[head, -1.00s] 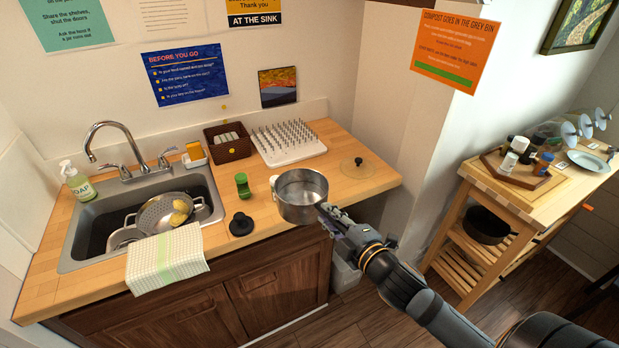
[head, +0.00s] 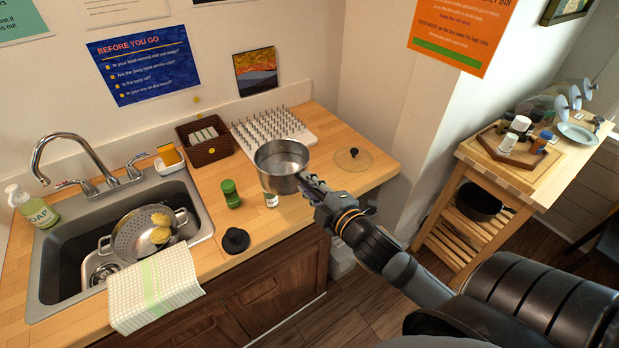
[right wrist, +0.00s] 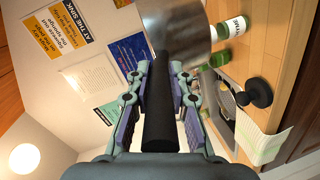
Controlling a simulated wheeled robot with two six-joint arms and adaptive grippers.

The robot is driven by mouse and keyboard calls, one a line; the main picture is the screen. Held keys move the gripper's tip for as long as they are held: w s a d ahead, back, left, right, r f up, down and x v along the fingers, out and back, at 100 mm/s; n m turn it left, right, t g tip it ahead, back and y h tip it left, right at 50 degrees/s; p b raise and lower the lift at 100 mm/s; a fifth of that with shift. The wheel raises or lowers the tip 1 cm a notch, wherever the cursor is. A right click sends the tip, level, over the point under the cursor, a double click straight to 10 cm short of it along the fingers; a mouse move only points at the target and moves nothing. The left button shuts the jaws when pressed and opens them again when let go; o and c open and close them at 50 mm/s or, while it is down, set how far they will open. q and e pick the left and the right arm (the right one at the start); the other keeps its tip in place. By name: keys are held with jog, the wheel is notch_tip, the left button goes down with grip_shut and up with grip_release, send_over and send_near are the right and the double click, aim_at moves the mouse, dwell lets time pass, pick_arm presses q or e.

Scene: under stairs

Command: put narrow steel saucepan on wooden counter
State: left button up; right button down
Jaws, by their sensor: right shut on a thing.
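The narrow steel saucepan (head: 283,165) is a round, shiny, empty-looking pan above the wooden counter (head: 335,130). Its dark handle (right wrist: 160,125) lies between the fingers of my right gripper (head: 313,190). That gripper (right wrist: 160,98) is shut on the handle, and its arm comes in from the right. The pan looks about level. A white-labelled jar (head: 270,198) now shows just below the pan's front edge, and the pan hides part of it. My left gripper is in neither view.
A green jar (head: 230,193) and a black knob-like object (head: 236,240) stand left of the pan. A white spiked rack (head: 272,130) and brown basket (head: 205,140) are behind. A glass lid (head: 353,160) lies to the right. The sink (head: 60,262) holds a colander (head: 146,234).

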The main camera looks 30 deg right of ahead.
aim_at(305, 169)
jog(key=shift+w+d+f+b, duration=0.25)
jog(key=shift+d+f+b, duration=0.15)
jog(key=shift+d+b, duration=0.25)
jog(key=shift+w+d+r+p, duration=0.1)
jog(key=shift+w+d+p, duration=0.6)
jog(key=w+d+f+b, duration=0.2)
jog(key=f+b, duration=0.1)
jog(key=f, duration=0.1)
jog(key=w+d+f+b, duration=0.2)
jog(key=d+f+b, duration=0.1)
jog(key=f+b, duration=0.1)
jog(key=w+d+f+b, duration=0.3)
jog(key=f, duration=0.1)
jog(key=shift+f, duration=0.3)
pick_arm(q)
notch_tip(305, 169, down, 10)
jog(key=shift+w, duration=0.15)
pick_arm(e)
jog(key=shift+s+r, duration=0.1)
jog(key=shift+r, duration=0.15)
jog(key=shift+f, duration=0.15)
jog(key=c, duration=1.2)
grip_release()
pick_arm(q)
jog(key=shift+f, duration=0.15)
